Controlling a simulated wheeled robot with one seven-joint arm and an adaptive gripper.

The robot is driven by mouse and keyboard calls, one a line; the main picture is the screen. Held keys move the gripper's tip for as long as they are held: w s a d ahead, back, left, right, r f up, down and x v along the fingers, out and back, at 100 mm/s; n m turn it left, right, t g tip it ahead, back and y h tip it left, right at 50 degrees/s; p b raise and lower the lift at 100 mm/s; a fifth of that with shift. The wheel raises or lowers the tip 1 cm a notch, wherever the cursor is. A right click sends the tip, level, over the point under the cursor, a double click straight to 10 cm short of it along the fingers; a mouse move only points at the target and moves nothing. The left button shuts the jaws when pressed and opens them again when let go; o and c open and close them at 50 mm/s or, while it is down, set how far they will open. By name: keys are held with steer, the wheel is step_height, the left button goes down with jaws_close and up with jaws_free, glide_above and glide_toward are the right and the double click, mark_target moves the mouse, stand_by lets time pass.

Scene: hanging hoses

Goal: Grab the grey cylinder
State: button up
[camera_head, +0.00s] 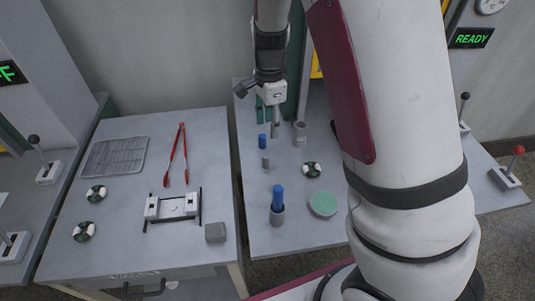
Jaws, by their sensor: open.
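My gripper (270,118) points down over the back of the right-hand table, with its jaws open; its fingertips are small and hard to make out. Several grey cylindrical things stand on this table. A short grey cylinder (299,133) stands just right of my gripper. A small grey one (265,161) stands in front of it, near a blue cylinder (262,141). A grey cup-like cylinder (277,215) further forward has a blue piece (278,192) standing in it. I cannot tell which one the task names, or whether my gripper touches any.
A round green disc (323,204) and a black-and-white round part (311,170) lie on the right table. The left table holds red tongs (176,152), a wire rack (115,157), a white fixture (173,207) and a grey block (215,232). My arm hides the right side.

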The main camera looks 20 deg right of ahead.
glide_above(266, 155)
steer(key=d, duration=0.1)
step_height(266, 155, down, 7)
steer(key=shift+r, duration=0.2)
steer(key=f, duration=0.2)
steer(key=a+f+p, duration=0.1)
steer(key=f, duration=0.1)
steer(key=shift+s+f, duration=0.15)
steer(key=shift+f, duration=0.55)
jaws_close()
